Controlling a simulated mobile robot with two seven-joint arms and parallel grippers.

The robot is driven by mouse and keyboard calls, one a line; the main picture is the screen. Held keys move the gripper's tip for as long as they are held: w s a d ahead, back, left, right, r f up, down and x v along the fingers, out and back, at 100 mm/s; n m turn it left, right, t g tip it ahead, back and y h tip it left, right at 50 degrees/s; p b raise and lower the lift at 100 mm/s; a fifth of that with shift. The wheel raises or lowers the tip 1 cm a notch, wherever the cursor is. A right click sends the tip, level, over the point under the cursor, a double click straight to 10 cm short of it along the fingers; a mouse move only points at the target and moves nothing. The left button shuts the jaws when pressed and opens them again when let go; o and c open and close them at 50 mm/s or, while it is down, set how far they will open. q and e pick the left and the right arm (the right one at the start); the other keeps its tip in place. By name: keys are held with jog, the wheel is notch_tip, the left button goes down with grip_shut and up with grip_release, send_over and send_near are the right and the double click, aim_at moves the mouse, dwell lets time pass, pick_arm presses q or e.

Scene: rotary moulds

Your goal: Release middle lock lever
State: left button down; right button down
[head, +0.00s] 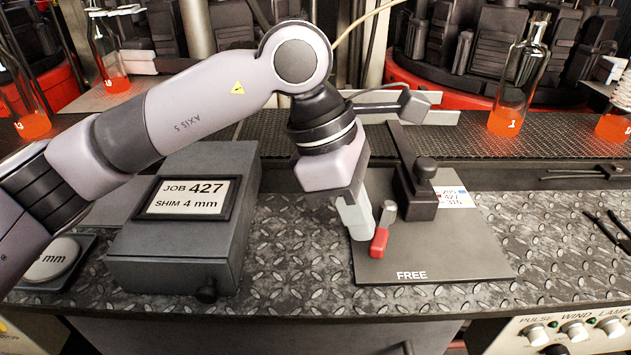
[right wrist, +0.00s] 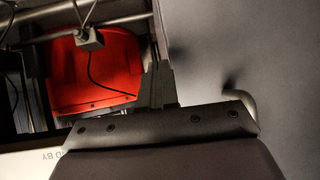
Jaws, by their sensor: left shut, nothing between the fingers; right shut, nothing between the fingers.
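A small lever with a red grip (head: 379,243) and a grey upper end stands on a dark plate (head: 460,262) marked FREE. I cannot tell whether it is the middle lock lever. My left gripper (head: 362,236) points down just left of the lever, fingers shut with nothing held. Whether its fingertips touch the lever is unclear. A dark clamp-like block (head: 417,190) with a round knob stands behind and right of the lever. My right gripper (right wrist: 157,68) shows only in the right wrist view, shut and empty.
A grey box (head: 180,262) with a JOB 427, SHIM 4 mm display stands left of the plate. A conveyor (head: 455,140) runs behind, with a bottle (head: 515,85) on it. Pliers-like tools (head: 606,228) lie at right. The plate's front right is clear.

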pick_arm(q)
jog(key=shift+s+d+f+n, duration=0.15)
jog(key=shift+d+n, duration=0.1)
jog(key=shift+n, duration=0.05)
jog(key=shift+s+d+b, duration=0.15)
jog(key=shift+d+b, duration=0.1)
jog(key=shift+b, duration=0.2)
jog(key=shift+d, duration=0.1)
jog(key=v, duration=0.7)
jog(key=shift+r, duration=0.25)
jog(key=shift+s, duration=0.1)
